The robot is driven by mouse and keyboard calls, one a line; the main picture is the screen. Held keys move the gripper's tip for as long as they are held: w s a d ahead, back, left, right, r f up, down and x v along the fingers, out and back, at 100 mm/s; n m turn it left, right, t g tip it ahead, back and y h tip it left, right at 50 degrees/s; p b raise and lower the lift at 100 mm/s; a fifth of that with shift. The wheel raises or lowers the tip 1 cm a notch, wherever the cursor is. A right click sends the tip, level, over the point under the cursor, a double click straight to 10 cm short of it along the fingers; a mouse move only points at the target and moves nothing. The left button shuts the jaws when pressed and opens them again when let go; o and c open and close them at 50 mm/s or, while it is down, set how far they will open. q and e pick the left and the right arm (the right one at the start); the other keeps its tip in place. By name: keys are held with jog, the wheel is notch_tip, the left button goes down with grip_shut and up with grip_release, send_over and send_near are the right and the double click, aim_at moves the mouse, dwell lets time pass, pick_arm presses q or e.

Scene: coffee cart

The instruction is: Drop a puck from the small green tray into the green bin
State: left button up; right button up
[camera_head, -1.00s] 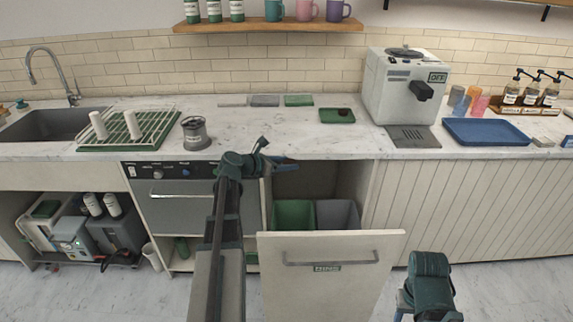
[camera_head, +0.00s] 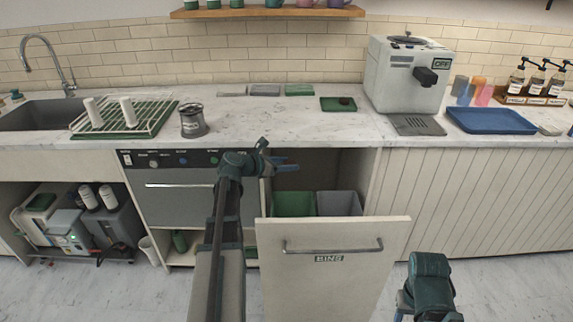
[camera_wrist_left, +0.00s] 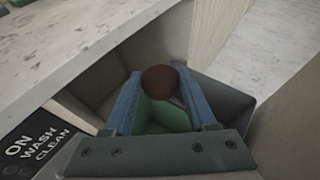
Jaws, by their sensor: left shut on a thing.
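A brown puck (camera_wrist_left: 160,80) is held between the blue fingers of my left gripper (camera_wrist_left: 160,95) in the left wrist view. In the head view this gripper (camera_head: 284,164) is above the open drawer, near the counter's front edge; the puck cannot be made out there. The green bin (camera_head: 293,204) is in the drawer, below the gripper. In the wrist view the bin's green (camera_wrist_left: 168,116) shows beneath the puck. The small green tray (camera_head: 330,105) is on the counter with a dark puck (camera_head: 345,101) on it.
A grey bin (camera_head: 339,204) stands right of the green one. The drawer front (camera_head: 330,275) is pulled out. The counter edge (camera_head: 330,145) is close behind the gripper. Free counter (camera_head: 260,118) lies between the steel container (camera_head: 193,122) and the green tray.

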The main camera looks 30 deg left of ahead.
pick_arm(q)
jog(key=o, duration=1.4)
jog(key=shift+p+v, duration=2.65)
jog(key=shift+v, duration=4.3)
